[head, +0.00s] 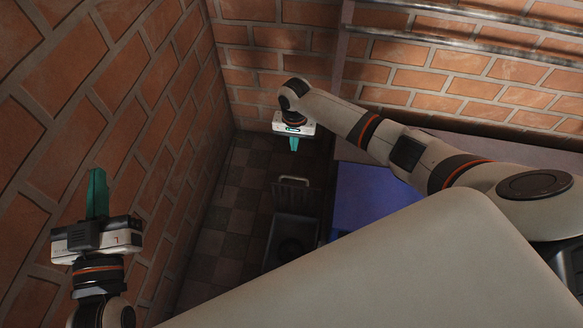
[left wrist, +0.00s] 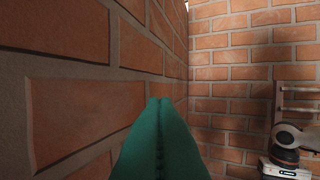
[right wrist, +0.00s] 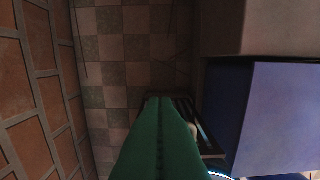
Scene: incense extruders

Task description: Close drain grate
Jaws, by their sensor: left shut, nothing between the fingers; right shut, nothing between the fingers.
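The drain grate (head: 300,198), dark with a pale handle (head: 293,180) at its top edge, stands raised at the far side of a dark square drain (head: 290,240) in the floor. In the right wrist view part of the grate (right wrist: 210,143) shows beside my green fingers, which hide the rest. My right gripper (head: 294,144) is shut and empty, pointing down and appearing just beyond the grate; I cannot tell its height above it. My left gripper (head: 97,180) is shut and empty beside the left brick wall, far from the grate.
A blue box-like surface (head: 360,195) stands right of the drain. Brick walls (head: 110,110) close off the left and back. Metal rails (head: 450,40) run along the back wall. Checkered floor (head: 230,210) is free left of the drain.

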